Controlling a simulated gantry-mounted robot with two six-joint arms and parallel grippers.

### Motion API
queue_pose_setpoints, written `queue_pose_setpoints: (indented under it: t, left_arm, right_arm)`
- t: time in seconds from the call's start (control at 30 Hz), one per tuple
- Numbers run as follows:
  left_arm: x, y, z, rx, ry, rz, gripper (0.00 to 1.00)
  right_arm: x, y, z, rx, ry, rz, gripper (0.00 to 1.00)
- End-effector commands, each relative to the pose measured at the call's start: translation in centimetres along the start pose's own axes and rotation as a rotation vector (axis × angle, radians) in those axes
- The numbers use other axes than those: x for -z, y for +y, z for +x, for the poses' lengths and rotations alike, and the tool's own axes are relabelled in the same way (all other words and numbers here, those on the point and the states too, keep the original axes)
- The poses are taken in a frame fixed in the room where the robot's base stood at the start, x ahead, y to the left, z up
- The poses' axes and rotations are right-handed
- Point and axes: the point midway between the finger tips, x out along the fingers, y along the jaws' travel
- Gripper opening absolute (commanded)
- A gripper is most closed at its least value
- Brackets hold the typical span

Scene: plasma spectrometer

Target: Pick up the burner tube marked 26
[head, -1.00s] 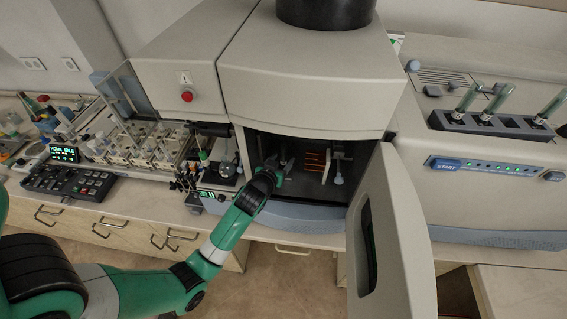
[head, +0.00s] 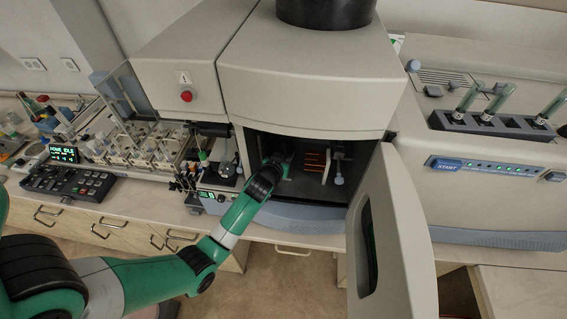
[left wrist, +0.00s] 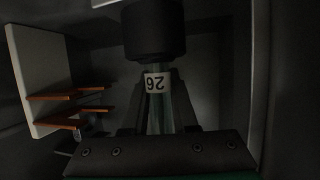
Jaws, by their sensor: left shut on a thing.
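The burner tube marked 26 (left wrist: 157,84) shows in the left wrist view, its white label upside down. A dark cylindrical cap or holder (left wrist: 153,32) covers its upper end in that view. My left gripper (left wrist: 157,122) is shut on the tube just below the label. In the head view, my left gripper (head: 275,165) reaches into the open chamber (head: 300,190) of the spectrometer, and the tube is hidden there. My right gripper does not show.
The chamber door (head: 395,235) stands open on the right. Orange coil turns (left wrist: 65,98) on a pale plate (left wrist: 38,75) are beside the gripper. A dark rack (head: 490,122) with several tubes stands on the right-hand unit.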

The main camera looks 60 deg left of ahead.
Motion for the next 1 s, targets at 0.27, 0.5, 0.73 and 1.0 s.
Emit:
queue_pose_setpoints:
  t: [0.27,0.5,0.73,1.0]
  left_arm:
    - [0.1,0.0,0.0,0.0,0.001,0.0,0.0]
    - [1.6,0.0,-0.6,0.001,0.004,-0.001,0.0]
    - [4.7,0.1,-4.2,0.0,0.005,-0.001,0.0]
    - [7.5,0.7,-12.9,-0.002,-0.004,0.003,0.0]
  right_arm:
    - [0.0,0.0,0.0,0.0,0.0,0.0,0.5]
    - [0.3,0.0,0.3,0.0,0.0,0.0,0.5]
    - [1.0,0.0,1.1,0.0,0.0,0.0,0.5]
    - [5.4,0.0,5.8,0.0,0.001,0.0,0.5]
